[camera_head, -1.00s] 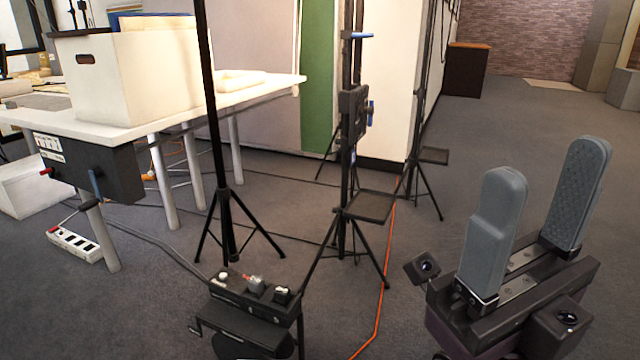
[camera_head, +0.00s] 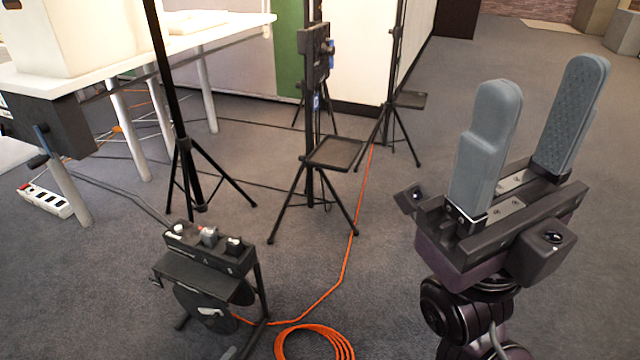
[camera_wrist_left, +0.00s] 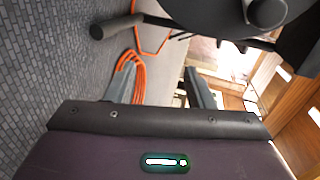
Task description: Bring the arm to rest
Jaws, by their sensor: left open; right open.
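My right gripper (camera_head: 530,125) stands at the right of the head view. Its two grey fingers point up and are well apart, with nothing between them. My left gripper is not in the head view. In the left wrist view the two fingers of my left gripper (camera_wrist_left: 160,88) are apart and nothing is held between them. A black reel stand shows close beyond them at the top of that view.
A cable reel stand (camera_head: 205,270) and a coiled orange cable (camera_head: 315,343) are on the floor at lower left. Black tripods (camera_head: 335,155) stand behind. A white table (camera_head: 225,28) with a box (camera_head: 80,35) is at upper left. Carpet at right is clear.

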